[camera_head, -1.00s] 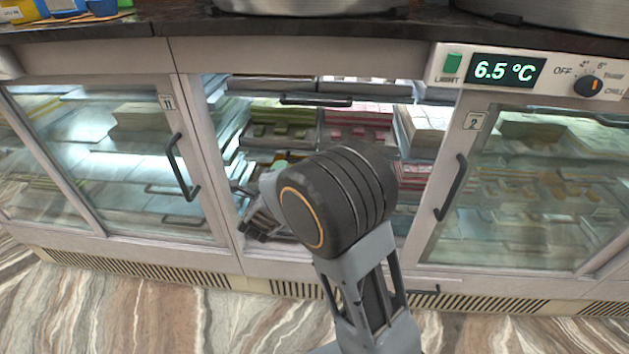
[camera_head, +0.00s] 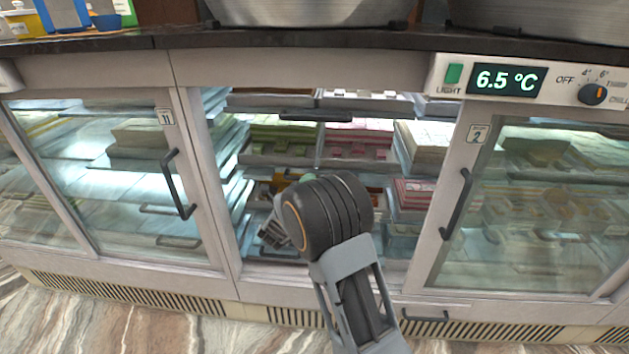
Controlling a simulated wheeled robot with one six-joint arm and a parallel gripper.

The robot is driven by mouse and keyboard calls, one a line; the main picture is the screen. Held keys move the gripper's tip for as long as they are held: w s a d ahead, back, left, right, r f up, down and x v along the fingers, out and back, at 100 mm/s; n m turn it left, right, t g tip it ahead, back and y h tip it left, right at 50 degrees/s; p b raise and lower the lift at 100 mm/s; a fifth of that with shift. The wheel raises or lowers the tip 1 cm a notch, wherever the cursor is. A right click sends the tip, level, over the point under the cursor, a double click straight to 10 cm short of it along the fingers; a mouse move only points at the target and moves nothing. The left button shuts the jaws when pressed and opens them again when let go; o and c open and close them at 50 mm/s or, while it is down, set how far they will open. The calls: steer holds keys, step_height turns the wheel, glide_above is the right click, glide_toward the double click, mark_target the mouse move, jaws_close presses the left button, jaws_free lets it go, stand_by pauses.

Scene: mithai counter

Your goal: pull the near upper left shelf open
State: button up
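The middle bay of the glass-fronted counter stands open between two framed glass doors. Inside it, an upper shelf with a dark bar handle (camera_head: 302,117) shows at the top, and trays of green sweets (camera_head: 281,136) and pink sweets (camera_head: 356,143) sit behind and below the handle line. I cannot tell from this view which shelf edge is the near upper left one. My gripper (camera_head: 271,236) is low in the bay, left of my dark wrist, below and apart from the bar handle. My wrist hides part of it, so its finger opening is unclear.
A left glass door (camera_head: 115,200) marked 11 has a dark handle (camera_head: 178,183). A right glass door (camera_head: 540,205) marked 2 has a handle (camera_head: 456,204). A control panel (camera_head: 530,82) reads 6.5 °C. Large metal pans (camera_head: 310,10) stand on the dark countertop. Striped floor lies in front.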

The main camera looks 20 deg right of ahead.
steer(key=shift+x, duration=1.6)
jaws_close()
